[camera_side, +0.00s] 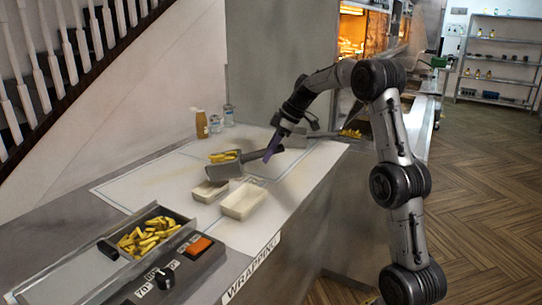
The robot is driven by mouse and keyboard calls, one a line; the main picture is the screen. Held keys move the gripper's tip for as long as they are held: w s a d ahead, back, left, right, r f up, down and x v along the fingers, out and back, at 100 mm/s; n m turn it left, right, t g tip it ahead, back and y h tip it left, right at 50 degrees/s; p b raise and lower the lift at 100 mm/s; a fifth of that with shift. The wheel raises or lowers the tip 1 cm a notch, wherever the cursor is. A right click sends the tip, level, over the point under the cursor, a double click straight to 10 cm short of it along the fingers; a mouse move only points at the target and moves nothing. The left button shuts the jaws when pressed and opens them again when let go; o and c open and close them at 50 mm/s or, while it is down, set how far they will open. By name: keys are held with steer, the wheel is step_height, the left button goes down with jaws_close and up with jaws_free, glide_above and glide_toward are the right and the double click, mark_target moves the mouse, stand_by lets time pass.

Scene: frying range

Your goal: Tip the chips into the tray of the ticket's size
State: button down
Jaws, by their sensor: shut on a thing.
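My gripper (271,150) is shut on the handle of a grey metal scoop (222,171) above the wrapping counter. Yellow chips (224,156) lie in the scoop, which looks roughly level. Two cream, open trays stand below it: a smaller one (207,192) nearly under the scoop, and a larger one (243,202) to its right and nearer the camera. Both appear empty, though the smaller one's inside shows only partly. I cannot make out a ticket or any size written on one.
A metal bin (183,221) of chips stands at the front left, beside a control panel with an orange switch (199,246). A sauce bottle (201,125) and two shakers (215,124) stand at the back. More chips (351,133) lie behind my arm. The counter's left part (135,188) is clear.

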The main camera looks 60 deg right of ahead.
steer(key=shift+w+a+r+g+h, duration=0.2)
steer(key=shift+w+r+g, duration=0.1)
steer(key=shift+r, duration=0.2)
steer(key=shift+w+a+r+g+h, duration=0.2)
steer(key=shift+w+r+g, duration=0.1)
steer(key=shift+r, duration=0.2)
steer(key=shift+w+a+r+g+h, duration=0.3)
steer(key=shift+w+r+g, duration=0.25)
steer(key=shift+r, duration=0.2)
steer(key=shift+w+a+r+g+h, duration=0.3)
steer(key=shift+w+r+g, duration=0.15)
steer(key=shift+w+r, duration=0.25)
steer(key=shift+w+a+r+g+h, duration=0.25)
steer(key=shift+w+r+g, duration=0.15)
steer(key=shift+w+r, duration=0.15)
steer(key=shift+w+a+r+g+h, duration=0.15)
steer(key=shift+w+a+r+g, duration=0.1)
steer(key=shift+w+r+g, duration=0.2)
steer(key=shift+w+a+r, duration=0.2)
steer(key=shift+r, duration=0.05)
steer(key=shift+g, duration=0.25)
